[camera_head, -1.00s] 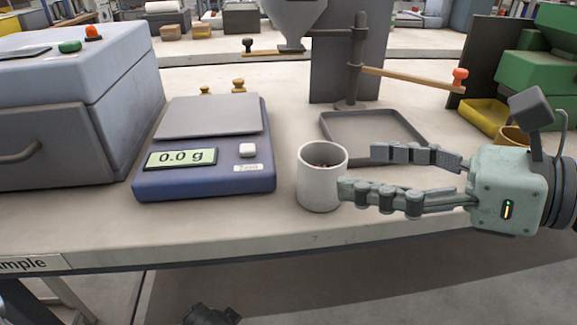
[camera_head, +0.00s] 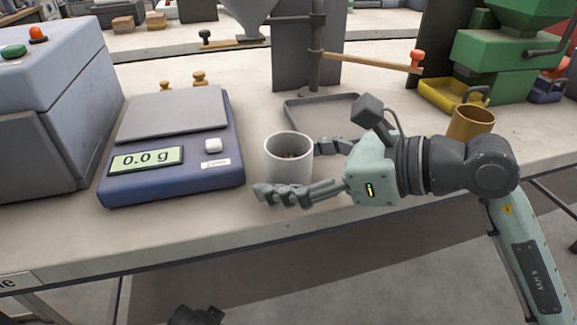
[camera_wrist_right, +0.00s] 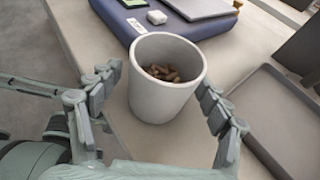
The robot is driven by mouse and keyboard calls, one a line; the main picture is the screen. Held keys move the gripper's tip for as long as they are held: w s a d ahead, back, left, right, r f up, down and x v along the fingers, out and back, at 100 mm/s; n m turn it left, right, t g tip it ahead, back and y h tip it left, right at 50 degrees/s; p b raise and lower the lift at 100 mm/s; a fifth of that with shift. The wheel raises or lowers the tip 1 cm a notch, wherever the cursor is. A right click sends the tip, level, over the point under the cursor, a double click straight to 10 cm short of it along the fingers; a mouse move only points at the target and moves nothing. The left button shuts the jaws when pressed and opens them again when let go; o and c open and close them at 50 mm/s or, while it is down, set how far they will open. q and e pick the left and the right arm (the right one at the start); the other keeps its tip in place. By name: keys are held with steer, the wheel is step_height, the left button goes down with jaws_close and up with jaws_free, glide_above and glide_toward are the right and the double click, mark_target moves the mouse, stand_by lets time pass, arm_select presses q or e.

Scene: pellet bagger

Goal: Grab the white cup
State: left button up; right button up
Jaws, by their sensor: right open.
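The white cup (camera_head: 289,158) stands upright on the bench, just right of the blue scale. In the right wrist view the cup (camera_wrist_right: 163,98) holds several brown pellets. My right gripper (camera_head: 295,170) is open, with one finger in front of the cup and the other behind its right side. In the right wrist view its fingers (camera_wrist_right: 158,100) lie on either side of the cup, and the cup sits between them. Whether either finger touches the cup is hard to tell. A dark piece at the bottom edge of the head view is too cut off to identify.
The blue scale (camera_head: 222,172) reads 0.0 g, left of the cup. A grey tray (camera_head: 300,103) lies behind the cup, under a stand with a hopper. A mustard-coloured cup (camera_head: 471,122) stands to the right, near a green machine (camera_head: 500,60). The bench's front edge is close.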

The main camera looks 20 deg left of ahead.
steer(key=c, duration=1.3)
steer(key=shift+r, duration=0.2)
